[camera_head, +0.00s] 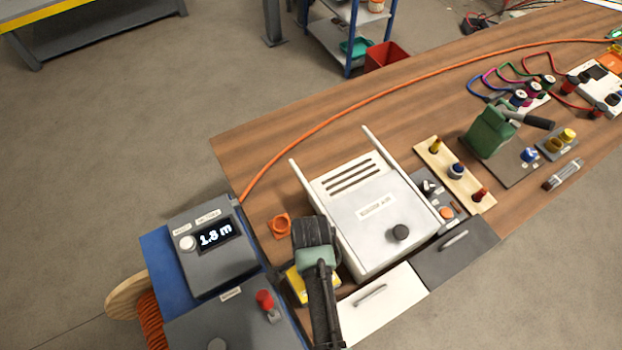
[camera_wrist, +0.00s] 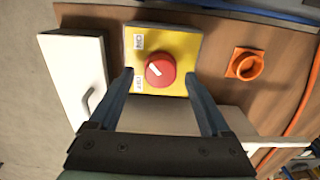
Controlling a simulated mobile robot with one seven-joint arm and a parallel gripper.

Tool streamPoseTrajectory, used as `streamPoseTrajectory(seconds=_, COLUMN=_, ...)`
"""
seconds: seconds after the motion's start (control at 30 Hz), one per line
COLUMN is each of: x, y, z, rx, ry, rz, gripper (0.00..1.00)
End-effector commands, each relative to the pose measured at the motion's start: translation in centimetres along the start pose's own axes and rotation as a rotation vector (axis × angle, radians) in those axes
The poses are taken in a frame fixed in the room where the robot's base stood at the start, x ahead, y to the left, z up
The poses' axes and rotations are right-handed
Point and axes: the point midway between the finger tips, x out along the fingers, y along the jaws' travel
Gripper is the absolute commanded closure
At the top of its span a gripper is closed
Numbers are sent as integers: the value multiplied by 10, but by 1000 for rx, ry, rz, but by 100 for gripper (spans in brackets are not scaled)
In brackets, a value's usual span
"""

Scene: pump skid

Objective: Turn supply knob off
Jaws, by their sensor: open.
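The supply knob (camera_wrist: 160,70) is a red round knob with a white pointer mark, on a yellow panel (camera_wrist: 178,45). Two small white labels sit on the panel's left side, one upper and one lower, and the pointer mark slants toward the upper left. My gripper (camera_wrist: 159,76) is open, with one finger to each side of the knob in the wrist view; I cannot tell whether either touches it. In the head view my gripper (camera_head: 314,235) covers the knob, and only part of the yellow box (camera_head: 298,286) shows.
An orange ring-shaped part (camera_head: 281,225) lies on the wooden bench beside the yellow box. A white-grey cabinet (camera_head: 370,205) with a black knob stands right of my gripper. A grey unit with a display (camera_head: 212,245) stands at left, and an orange hose (camera_head: 330,121) crosses the bench.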

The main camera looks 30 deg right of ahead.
Motion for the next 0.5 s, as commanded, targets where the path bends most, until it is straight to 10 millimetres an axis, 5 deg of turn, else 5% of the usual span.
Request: streamPoseTrajectory(seconds=0.5, x=15, y=0, z=0, rx=0, ry=0, rz=-1, gripper=20)
